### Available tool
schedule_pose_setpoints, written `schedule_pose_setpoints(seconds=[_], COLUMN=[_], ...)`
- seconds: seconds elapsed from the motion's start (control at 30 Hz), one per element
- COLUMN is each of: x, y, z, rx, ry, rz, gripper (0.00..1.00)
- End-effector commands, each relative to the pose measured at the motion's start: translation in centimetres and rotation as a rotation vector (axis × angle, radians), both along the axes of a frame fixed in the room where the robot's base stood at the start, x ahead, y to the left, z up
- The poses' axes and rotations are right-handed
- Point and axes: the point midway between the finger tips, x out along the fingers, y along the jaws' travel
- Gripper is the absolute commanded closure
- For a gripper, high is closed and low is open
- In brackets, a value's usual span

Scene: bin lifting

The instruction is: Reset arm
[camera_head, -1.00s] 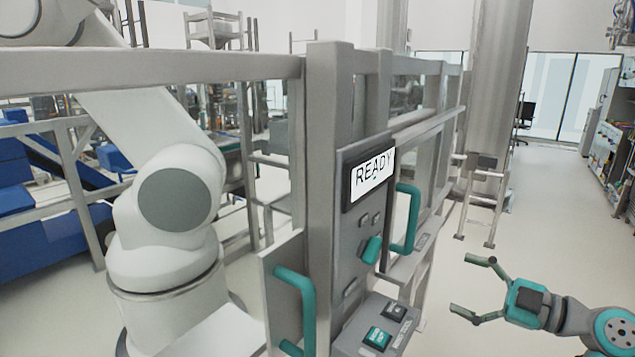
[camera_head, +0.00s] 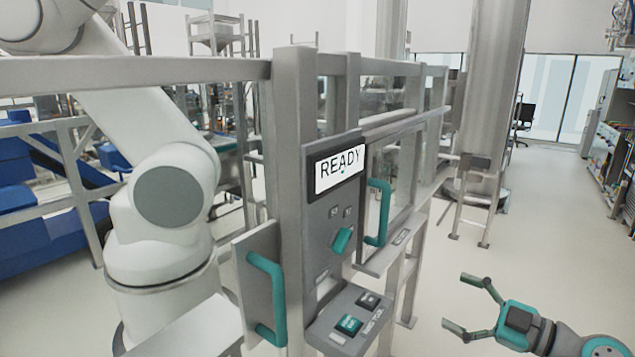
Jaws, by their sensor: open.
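My gripper (camera_head: 466,303) is at the lower right, with its two dark fingers spread apart and pointing left. Nothing is between them. My arm behind it runs off the lower right corner. The gripper is over the pale floor, to the right of a control panel (camera_head: 318,222) and apart from it. The panel's display (camera_head: 339,170) reads READY.
The panel stands on a grey frame (camera_head: 293,130) with teal handles (camera_head: 379,212) and a lower button box (camera_head: 348,318). A white robot arm (camera_head: 165,195) stands behind the frame at left. A metal column (camera_head: 492,90) stands behind. Floor (camera_head: 555,220) at right is clear.

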Motion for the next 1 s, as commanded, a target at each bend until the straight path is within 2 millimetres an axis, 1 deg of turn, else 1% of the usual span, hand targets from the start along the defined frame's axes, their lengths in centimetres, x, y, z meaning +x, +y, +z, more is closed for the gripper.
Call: schedule_pose_setpoints(seconds=[0.03, 0.17, 0.27, 0.37, 0.4, 0.47, 0.5, 0.57, 0.6, 0.7, 0.77, 0.8, 0.87, 0.9, 0.97, 1.0], x=[-0.1, -0.1, -0.4, -0.9, -1.2, -1.9, -2.5, -3.4, -4.2, -6.2, -7.7, -8.7, -10.3, -11.4, -13.2, -14.4], y=[0.3, 1.0, 1.5, 2.3, 2.6, 3.2, 3.6, 4.0, 4.4, 5.0, 5.4, 5.6, 5.9, 6.0, 6.3, 6.4], z=[-0.9, -3.2, -5.5, -8.5, -9.9, -12.1, -13.6, -15.7, -17.1, -20.3, -22.0, -23.1, -24.6, -25.6, -26.9, -27.7], rx=[0.013, 0.053, 0.090, 0.136, 0.158, 0.189, 0.210, 0.240, 0.258, 0.299, 0.320, 0.333, 0.351, 0.362, 0.376, 0.385], ry=[0.019, 0.073, 0.125, 0.191, 0.222, 0.269, 0.301, 0.344, 0.372, 0.434, 0.467, 0.487, 0.513, 0.530, 0.552, 0.564], rz=[-0.013, -0.061, -0.107, -0.167, -0.198, -0.246, -0.280, -0.330, -0.363, -0.445, -0.493, -0.525, -0.572, -0.602, -0.646, -0.675], gripper=[0.10, 0.10, 0.10, 0.10, 0.10, 0.10, 0.10, 0.10, 0.10, 0.10, 0.10, 0.10, 0.10, 0.10, 0.10, 0.10])
